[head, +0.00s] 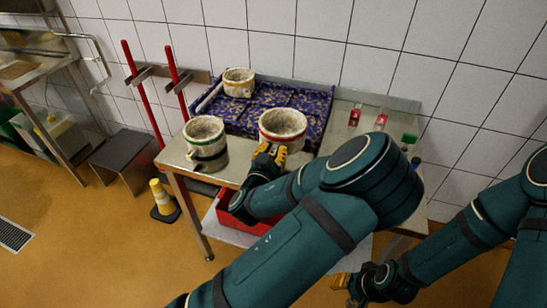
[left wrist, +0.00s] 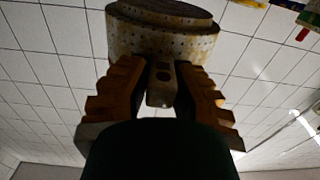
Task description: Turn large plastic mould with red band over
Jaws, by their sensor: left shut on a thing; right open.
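The large plastic mould with a red band (head: 284,130) is whitish, with its hollow opening facing up in the head view. It is at the front edge of the dark blue patterned mat. My left gripper (head: 268,155) is shut on its front side. The left wrist view shows the mould's perforated wall (left wrist: 165,42) between and beyond the fingers of this gripper (left wrist: 160,85). I cannot tell whether its base touches the surface below. My right gripper (head: 342,283) is open and low at the front of the table, partly hidden by my arm.
A mould with a green band (head: 206,145) stands on the table's left corner. Another mould (head: 238,82) stands on the back of the blue patterned mat (head: 290,94). Small red-and-clear items (head: 381,118) and a green item (head: 409,139) are at the right. A red crate (head: 228,215) is below.

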